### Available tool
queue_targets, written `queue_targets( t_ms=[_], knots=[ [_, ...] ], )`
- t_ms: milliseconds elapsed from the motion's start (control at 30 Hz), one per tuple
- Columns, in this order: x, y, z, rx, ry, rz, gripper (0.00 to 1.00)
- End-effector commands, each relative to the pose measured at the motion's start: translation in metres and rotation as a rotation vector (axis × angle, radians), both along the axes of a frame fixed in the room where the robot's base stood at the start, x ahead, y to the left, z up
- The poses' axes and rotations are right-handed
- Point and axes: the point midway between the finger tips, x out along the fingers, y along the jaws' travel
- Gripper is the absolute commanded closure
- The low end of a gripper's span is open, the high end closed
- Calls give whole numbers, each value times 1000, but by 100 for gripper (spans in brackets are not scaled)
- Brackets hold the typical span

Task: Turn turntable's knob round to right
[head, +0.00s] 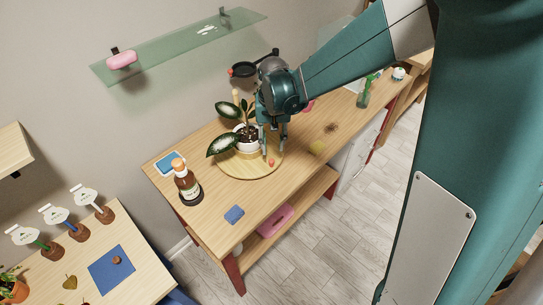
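The turntable (231,168) is a round, light wooden disc on the wooden table. A potted plant (247,133) with dark green, pale-centred leaves stands on it in a white pot. The knob (271,162) is a small red bump near the disc's front right edge. My gripper (274,148) reaches down from above, just right of the pot and close above the knob. Its two fingers look apart, with nothing seen between them. I cannot tell whether a finger touches the knob. My gripper hides part of the plant and the disc's back right side.
A brown bottle (186,182) stands left of the turntable, near a blue-and-white tile (170,164). A blue sponge-like block (234,214) lies in front. A yellow round thing (317,147) lies to the right. A glass shelf (180,47) hangs above on the wall.

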Motion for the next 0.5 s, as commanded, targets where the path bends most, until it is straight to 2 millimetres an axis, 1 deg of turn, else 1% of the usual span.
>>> queue_targets(
  t_ms=[133,500],
  knots=[
    [2,4,-5,-3,9,0,71],
    [2,5,-6,-3,10,0,71]
  ],
)
